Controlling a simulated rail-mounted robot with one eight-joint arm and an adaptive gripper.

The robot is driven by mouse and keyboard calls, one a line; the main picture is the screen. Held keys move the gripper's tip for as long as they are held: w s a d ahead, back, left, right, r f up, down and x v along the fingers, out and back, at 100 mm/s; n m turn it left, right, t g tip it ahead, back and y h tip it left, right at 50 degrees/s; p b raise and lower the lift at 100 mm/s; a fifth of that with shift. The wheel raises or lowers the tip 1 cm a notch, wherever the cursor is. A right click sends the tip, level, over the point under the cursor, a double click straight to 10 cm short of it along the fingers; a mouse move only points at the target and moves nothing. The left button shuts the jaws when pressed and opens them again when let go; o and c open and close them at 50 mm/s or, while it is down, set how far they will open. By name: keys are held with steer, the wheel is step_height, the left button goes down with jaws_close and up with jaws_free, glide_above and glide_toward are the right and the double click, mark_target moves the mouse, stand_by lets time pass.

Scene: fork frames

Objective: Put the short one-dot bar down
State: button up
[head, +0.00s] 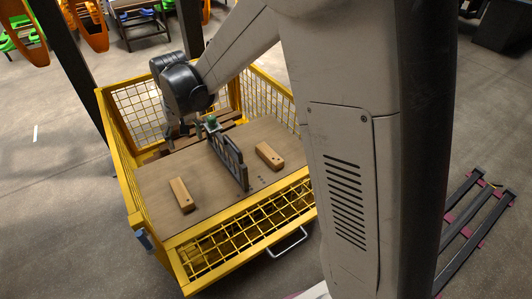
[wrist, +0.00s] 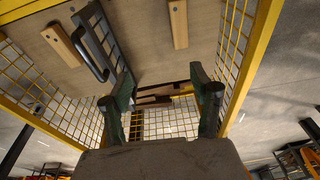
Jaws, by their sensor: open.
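Two light wooden bars lie flat on a brown board (head: 220,199) inside a yellow mesh cart. The left bar (head: 181,195) and the right bar (head: 269,155) each show a small dark mark near one end; I cannot tell which is the short one-dot bar. They also show in the wrist view, one at the upper left (wrist: 63,47) and one at the top (wrist: 178,24). My gripper (wrist: 161,88) is open, with dark green fingers wide apart and nothing between them. In the head view it is at the far side of the board, apart from both bars.
A dark upright frame (head: 230,160) stands on the board between the bars. The cart's yellow mesh walls (head: 132,104) surround the board. Brown slats (head: 180,142) lie beyond its far edge. The board's near part is clear.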

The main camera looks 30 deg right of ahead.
steer(key=s+d+r+t, duration=0.1)
steer(key=s+d+r, duration=0.3)
steer(key=s+r, duration=0.25)
steer(key=s+d+r+t, duration=0.2)
steer(key=s+d+r, duration=0.2)
steer(key=s+r, duration=0.3)
steer(key=s+d+t, duration=0.1)
steer(key=s+d, duration=0.1)
steer(key=s, duration=0.5)
steer(key=s+d+f+m+t, duration=0.1)
steer(key=s+d, duration=0.1)
steer(key=s, duration=0.5)
steer(key=shift+s+d, duration=0.2)
steer(key=shift+d, duration=0.15)
